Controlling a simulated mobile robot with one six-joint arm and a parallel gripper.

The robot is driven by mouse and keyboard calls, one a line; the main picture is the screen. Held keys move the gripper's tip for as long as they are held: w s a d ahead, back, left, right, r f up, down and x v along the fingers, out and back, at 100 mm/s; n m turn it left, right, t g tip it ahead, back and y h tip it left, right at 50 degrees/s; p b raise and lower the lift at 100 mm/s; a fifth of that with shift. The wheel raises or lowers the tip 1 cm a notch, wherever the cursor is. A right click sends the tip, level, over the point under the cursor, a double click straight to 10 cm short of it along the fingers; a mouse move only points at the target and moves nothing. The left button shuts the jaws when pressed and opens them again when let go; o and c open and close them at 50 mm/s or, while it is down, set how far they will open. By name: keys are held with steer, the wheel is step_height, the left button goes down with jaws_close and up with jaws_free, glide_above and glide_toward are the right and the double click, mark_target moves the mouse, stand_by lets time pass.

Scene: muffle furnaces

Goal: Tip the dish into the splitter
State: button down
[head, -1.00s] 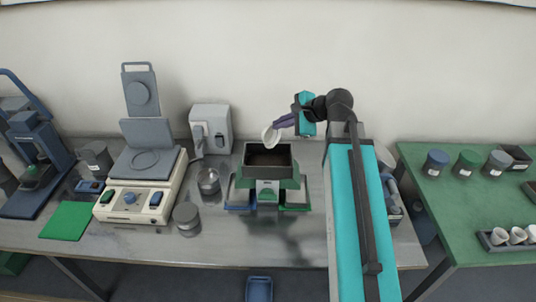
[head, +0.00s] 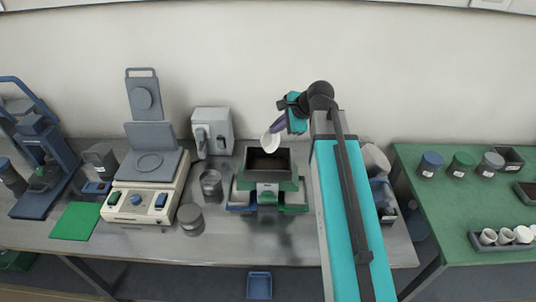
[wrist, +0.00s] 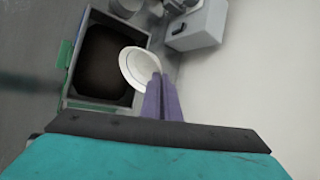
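The white dish (head: 270,140) is held tilted steeply over the back part of the splitter. In the wrist view the dish (wrist: 133,66) shows an empty-looking pale inside, its rim pinched by the purple fingers. My gripper (head: 277,127) is shut on the dish's edge; it also shows in the wrist view (wrist: 160,88). The splitter (head: 267,186) is a green box with a dark open hopper, standing on the steel bench. Dark brown material seems to lie in the hopper (wrist: 98,62). Blue and green pans sit at the splitter's two sides.
A beige device (head: 135,203) with a raised lid stands to the left, with metal cans (head: 190,218) between it and the splitter. A white dispenser (head: 213,131) stands behind. A green table (head: 455,200) at right holds jars and cups.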

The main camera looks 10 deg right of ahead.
steer(key=shift+w+a+r+g+h+p, duration=0.15)
steer(key=shift+w+a+g+h+p, duration=0.25)
steer(key=shift+p, duration=0.95)
steer(key=shift+d, duration=0.1)
steer(key=shift+w+g, duration=0.15)
steer(key=shift+g, duration=0.15)
steer(key=shift+w+a+f+g+h+p, duration=0.2)
steer(key=shift+w+a+g+h+p, duration=0.2)
steer(key=shift+g+h, duration=0.15)
steer(key=shift+w+a+f+g+h, duration=0.35)
steer(key=shift+w+g+h, duration=0.15)
steer(key=shift+g+h, duration=0.35)
